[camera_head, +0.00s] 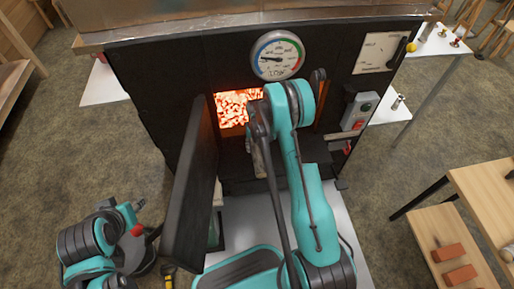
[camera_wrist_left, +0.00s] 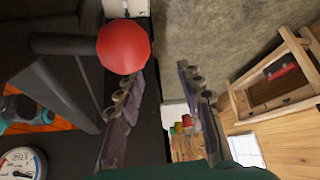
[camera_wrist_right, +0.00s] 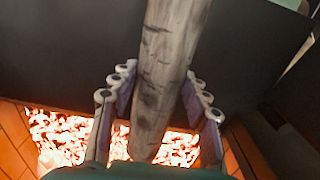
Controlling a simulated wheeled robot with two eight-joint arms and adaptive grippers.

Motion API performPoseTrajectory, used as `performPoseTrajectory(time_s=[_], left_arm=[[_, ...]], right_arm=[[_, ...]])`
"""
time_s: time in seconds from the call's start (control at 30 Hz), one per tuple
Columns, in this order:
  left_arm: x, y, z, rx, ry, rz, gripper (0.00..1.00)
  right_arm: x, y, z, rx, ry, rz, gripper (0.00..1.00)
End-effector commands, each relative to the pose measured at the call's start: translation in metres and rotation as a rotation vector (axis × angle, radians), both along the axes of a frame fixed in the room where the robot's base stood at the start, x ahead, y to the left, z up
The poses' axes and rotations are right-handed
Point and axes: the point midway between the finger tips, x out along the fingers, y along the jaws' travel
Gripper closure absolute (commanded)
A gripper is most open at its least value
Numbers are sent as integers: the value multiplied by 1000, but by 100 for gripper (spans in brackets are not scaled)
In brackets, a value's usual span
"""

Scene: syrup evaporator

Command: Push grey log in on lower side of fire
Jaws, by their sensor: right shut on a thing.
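The grey log (camera_wrist_right: 165,70) runs between the fingers of my right gripper (camera_wrist_right: 158,82) in the right wrist view. One end of it lies over the glowing fire (camera_wrist_right: 70,140). In the head view, part of the log (camera_head: 258,160) shows below the fire opening (camera_head: 237,108), beside my right arm, which hides most of that gripper. My left gripper (camera_wrist_left: 163,90) is open and empty in the left wrist view. It is near the red ball knob (camera_wrist_left: 124,46) of the door handle, which is not between its fingers.
The black firebox door (camera_head: 190,190) stands open left of the opening. A round gauge (camera_head: 278,55) is above the fire, and a switch box (camera_head: 360,108) is to the right. A wooden table with reddish blocks (camera_head: 455,262) stands at lower right.

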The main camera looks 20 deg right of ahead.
Motion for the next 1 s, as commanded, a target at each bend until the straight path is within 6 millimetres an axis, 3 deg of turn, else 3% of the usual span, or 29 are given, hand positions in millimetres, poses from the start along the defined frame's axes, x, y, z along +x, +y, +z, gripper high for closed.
performPoseTrajectory(time_s=[0.17, 0.2, 0.27, 0.63, 1.0], left_arm=[[0, 0, 0, 0, 0, 0, 63], [0, 0, 0, 0, 0, 0, 63], [0, 0, 0, 0, 0, 0, 63], [1, 0, -1, 0, 2, 0, 63], [1, 0, -1, 0, 2, 0, 63]], right_arm=[[0, 0, 0, 0, 0, 0, 95], [0, 0, 0, 0, 0, 0, 46], [0, 0, 0, 0, 0, 0, 30], [0, 0, 4, 0, 0, 0, 30], [-1, 0, 62, 0, -1, 0, 30]])
